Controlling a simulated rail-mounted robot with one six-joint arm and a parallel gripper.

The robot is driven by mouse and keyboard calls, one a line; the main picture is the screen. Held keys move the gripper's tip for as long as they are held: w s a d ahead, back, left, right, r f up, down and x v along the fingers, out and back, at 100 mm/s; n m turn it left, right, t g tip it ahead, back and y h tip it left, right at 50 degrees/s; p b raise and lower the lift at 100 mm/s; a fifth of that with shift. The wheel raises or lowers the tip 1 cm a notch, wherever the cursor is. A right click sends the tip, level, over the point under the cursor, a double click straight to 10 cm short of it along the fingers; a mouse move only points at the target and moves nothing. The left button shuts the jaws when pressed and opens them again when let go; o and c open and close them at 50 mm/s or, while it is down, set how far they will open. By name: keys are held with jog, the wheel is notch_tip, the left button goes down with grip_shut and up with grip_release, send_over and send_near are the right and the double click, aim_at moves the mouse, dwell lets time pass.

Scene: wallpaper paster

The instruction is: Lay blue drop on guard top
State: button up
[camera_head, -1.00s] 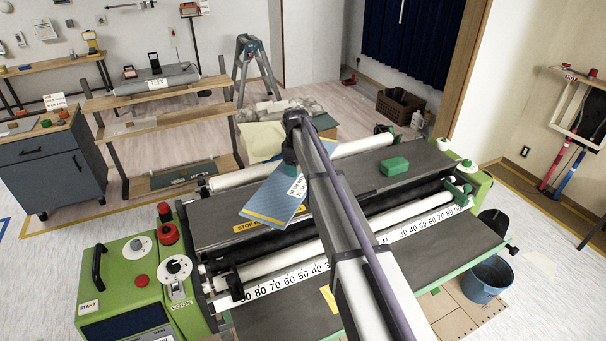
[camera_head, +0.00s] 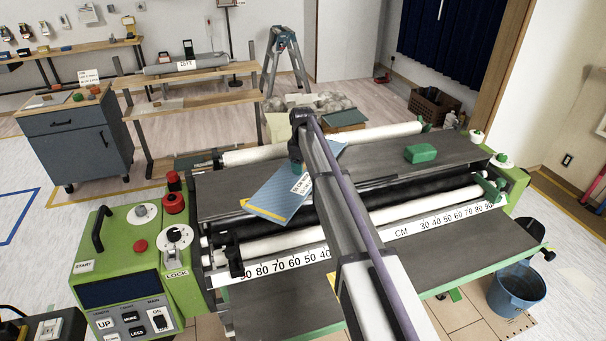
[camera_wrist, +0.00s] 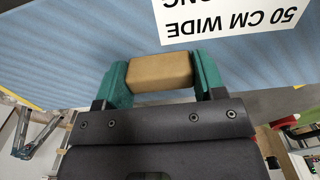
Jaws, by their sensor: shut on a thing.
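The blue drop (camera_head: 277,197) is a flat, light-blue striped sheet with a yellow edge and a white label. In the wrist view the blue drop (camera_wrist: 60,60) fills the upper part, with a label reading "50 CM WIDE". My gripper (camera_wrist: 160,75) has its green fingers shut on a tan block at the sheet's edge. The sheet is over the dark guard top (camera_head: 375,172) of the pasting machine, tilted. I cannot tell whether it touches the top.
A green block (camera_head: 420,153) lies on the guard top, right of my arm. White rollers and a CM scale (camera_head: 440,222) run along the machine's front. The green control box (camera_head: 130,255) stands at left, and a blue bucket (camera_head: 514,291) at right.

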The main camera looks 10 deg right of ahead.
jog(key=shift+f+p, duration=0.25)
jog(key=shift+p, duration=0.05)
jog(key=shift+c, duration=0.4)
jog(key=shift+f, duration=0.2)
jog(key=o, duration=1.1)
notch_tip(320, 180, up, 13)
jog(key=p, duration=1.2)
jog(key=s+m, duration=1)
jog(key=s, duration=3.1)
jog(key=f+b, duration=0.4)
jog(key=f, duration=0.1)
jog(key=shift+w+f+b, duration=0.1)
jog(key=shift+w+b, duration=0.2)
